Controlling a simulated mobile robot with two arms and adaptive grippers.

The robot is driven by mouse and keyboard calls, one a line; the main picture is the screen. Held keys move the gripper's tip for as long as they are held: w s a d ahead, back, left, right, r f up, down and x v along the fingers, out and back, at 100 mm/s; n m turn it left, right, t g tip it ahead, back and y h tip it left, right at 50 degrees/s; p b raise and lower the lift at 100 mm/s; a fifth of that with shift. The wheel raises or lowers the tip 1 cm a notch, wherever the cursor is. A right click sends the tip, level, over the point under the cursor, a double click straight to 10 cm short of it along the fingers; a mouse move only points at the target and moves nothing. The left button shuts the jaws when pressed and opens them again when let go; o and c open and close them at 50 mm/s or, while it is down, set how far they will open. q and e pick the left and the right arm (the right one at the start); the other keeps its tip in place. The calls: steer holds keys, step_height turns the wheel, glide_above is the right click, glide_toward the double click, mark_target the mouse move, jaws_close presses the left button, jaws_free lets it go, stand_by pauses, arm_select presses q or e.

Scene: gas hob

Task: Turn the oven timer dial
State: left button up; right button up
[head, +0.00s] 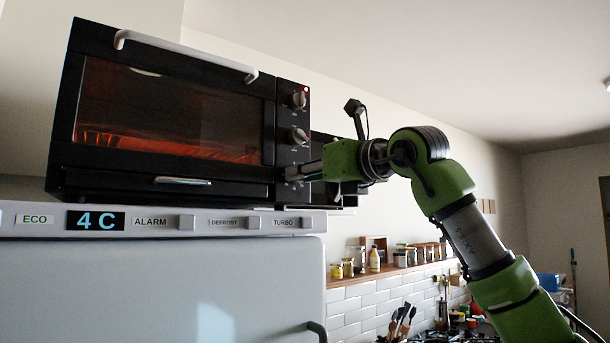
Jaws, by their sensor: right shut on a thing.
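The black toaster oven (170,110) stands on top of the white fridge, its window glowing orange. Its control panel on the right has a column of dials. The top dial (298,99) and the middle dial (299,136) are in plain sight, with a small red light above the top one. My right gripper (300,173) comes in from the right and is shut on the lowest dial (291,173), which its fingers mostly hide. I cannot read that dial's label or setting. My left gripper is not in view.
The fridge (165,280) has a panel showing "4 C" and a dark handle at the lower right. A shelf (390,275) with jars, and utensils below it, lie behind my right arm. Open air surrounds the arm at upper right.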

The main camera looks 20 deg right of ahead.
steer(key=o, duration=1.1)
steer(key=shift+o, duration=0.2)
steer(key=shift+d, duration=0.1)
steer(key=v, duration=1.2)
steer(key=shift+w+a, duration=0.1)
steer(key=shift+a, duration=0.1)
